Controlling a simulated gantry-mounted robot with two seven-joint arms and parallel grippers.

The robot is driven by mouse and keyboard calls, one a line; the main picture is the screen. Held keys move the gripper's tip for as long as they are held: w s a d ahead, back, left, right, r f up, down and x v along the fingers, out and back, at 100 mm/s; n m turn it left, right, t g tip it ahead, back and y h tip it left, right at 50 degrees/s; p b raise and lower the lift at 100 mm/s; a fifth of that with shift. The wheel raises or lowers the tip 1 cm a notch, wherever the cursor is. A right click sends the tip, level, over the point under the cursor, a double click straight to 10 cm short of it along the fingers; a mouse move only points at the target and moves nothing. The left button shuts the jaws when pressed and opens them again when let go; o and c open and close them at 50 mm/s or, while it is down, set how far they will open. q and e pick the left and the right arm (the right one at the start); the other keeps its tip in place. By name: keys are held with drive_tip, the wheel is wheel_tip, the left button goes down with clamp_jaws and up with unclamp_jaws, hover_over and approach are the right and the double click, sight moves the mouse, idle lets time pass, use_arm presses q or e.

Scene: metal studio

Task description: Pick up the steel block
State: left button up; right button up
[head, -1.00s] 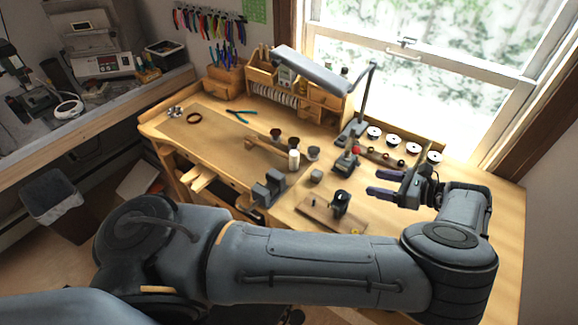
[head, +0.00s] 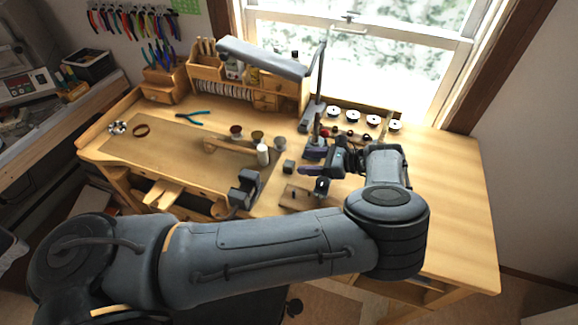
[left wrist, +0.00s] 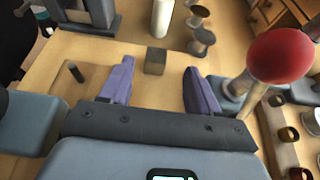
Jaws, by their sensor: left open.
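The steel block (head: 288,167) is a small grey cube on the wooden bench top, near the middle of the bench in the head view. In the left wrist view the block (left wrist: 156,61) sits just beyond and between the tips of two purple fingers. My left gripper (head: 309,163) is open and empty, just to the right of the block, with its fingers pointing left towards it. In the left wrist view the open fingers of the gripper (left wrist: 158,76) lie apart, with bare wood between them. My right gripper does not show.
A red-knobbed tool (left wrist: 280,55) stands close by the right finger. A dark vise (head: 245,188) is at the bench's front edge. The bench's right side is clear.

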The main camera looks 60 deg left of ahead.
sight(290, 164)
use_arm(q)
drive_tip(key=shift+d+p+x, duration=0.2)
drive_tip(key=shift+p+x, duration=0.45)
drive_tip(key=shift+x, duration=1.75)
drive_tip(key=shift+s+f, duration=0.15)
clamp_jaws()
